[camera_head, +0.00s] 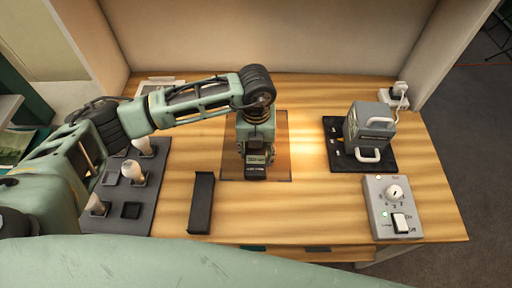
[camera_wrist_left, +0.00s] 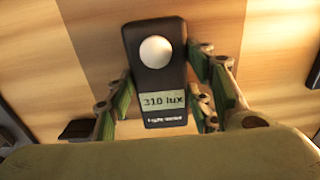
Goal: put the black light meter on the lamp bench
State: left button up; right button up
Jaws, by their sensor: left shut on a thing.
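The black light meter (camera_wrist_left: 172,55) shows in the left wrist view with its white dome and a display reading 310 lux. My left gripper (camera_wrist_left: 165,100) is shut on it, one finger at each side. In the head view the left gripper (camera_head: 256,150) points down over the brown mat in the middle of the wooden lamp bench (camera_head: 330,215). The meter's dark end (camera_head: 256,172) shows below the fingers; the rest is hidden. I cannot tell whether it touches the surface. My right gripper is not in view.
A black block (camera_head: 201,203) lies nearer the front. A grey handled device (camera_head: 369,125) stands on a black mat at the right, with a grey control box (camera_head: 392,207) in front.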

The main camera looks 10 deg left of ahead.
aim_at(256, 152)
pick_arm(q)
jog(key=shift+f, duration=0.1)
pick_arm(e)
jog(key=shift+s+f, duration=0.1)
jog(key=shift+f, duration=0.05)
pick_arm(q)
jog(key=o, duration=0.8)
jog(key=shift+f, duration=0.1)
jog(key=o, duration=0.4)
jog(key=shift+o, duration=0.4)
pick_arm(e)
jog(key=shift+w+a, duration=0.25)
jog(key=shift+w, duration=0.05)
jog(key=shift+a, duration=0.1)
pick_arm(q)
jog(key=shift+r, duration=0.6)
notch_tip(256, 152, up, 11)
jog(key=b, duration=0.2)
jog(key=shift+r, duration=0.15)
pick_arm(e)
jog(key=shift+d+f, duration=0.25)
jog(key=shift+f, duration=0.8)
